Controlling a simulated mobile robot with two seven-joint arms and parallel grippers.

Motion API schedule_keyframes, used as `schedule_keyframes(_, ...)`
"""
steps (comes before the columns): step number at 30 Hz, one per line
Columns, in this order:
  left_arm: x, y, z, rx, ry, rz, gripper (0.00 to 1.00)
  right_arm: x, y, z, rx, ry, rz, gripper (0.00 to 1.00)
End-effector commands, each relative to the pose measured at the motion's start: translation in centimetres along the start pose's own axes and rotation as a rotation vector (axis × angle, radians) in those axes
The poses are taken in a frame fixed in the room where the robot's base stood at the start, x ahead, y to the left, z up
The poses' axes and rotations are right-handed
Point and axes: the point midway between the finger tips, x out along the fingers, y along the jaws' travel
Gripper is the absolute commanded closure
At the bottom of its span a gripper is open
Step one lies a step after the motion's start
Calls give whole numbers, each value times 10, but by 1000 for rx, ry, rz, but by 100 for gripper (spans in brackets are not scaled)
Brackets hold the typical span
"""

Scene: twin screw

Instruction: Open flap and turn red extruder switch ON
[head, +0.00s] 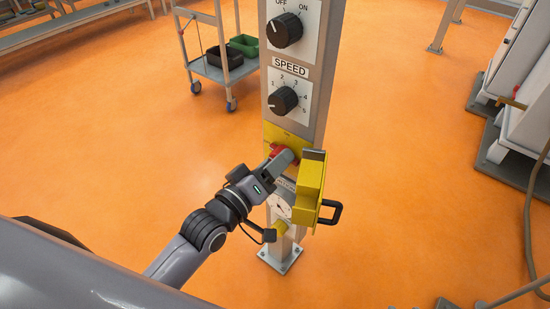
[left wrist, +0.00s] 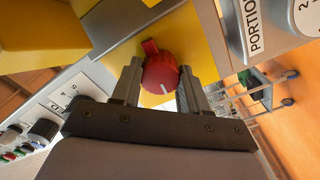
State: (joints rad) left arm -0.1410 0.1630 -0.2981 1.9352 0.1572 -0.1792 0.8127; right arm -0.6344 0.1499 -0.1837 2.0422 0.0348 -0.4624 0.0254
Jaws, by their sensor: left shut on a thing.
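The red extruder switch (head: 275,149) is a round red knob on a yellow plate on the grey post. It also shows in the left wrist view (left wrist: 160,74), with a white mark on its face. My left gripper (head: 281,160) is shut on the red switch, one finger on each side of it. The yellow flap (head: 311,184) stands swung open to the right of the switch, with a black handle (head: 331,213) at its outer side. The gripper hides part of the switch, and I cannot read its ON and OFF marks. My right gripper is out of view.
Above the switch, the post carries a black SPEED dial (head: 283,100) and a black OFF/ON knob (head: 285,30). A grey trolley (head: 215,68) with bins stands behind to the left. White machinery (head: 525,100) stands at the right. The orange floor around the post is clear.

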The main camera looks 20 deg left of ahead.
Motion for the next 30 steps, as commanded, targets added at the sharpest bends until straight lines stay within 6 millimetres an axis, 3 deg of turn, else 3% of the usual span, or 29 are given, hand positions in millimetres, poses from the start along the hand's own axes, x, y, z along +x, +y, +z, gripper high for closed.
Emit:
schedule_keyframes(17, 0, 2, -2, 526, -2, -1, 87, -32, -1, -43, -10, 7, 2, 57)
schedule_keyframes(30, 0, 1, -2, 943, -1, -1, 87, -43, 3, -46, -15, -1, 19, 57)
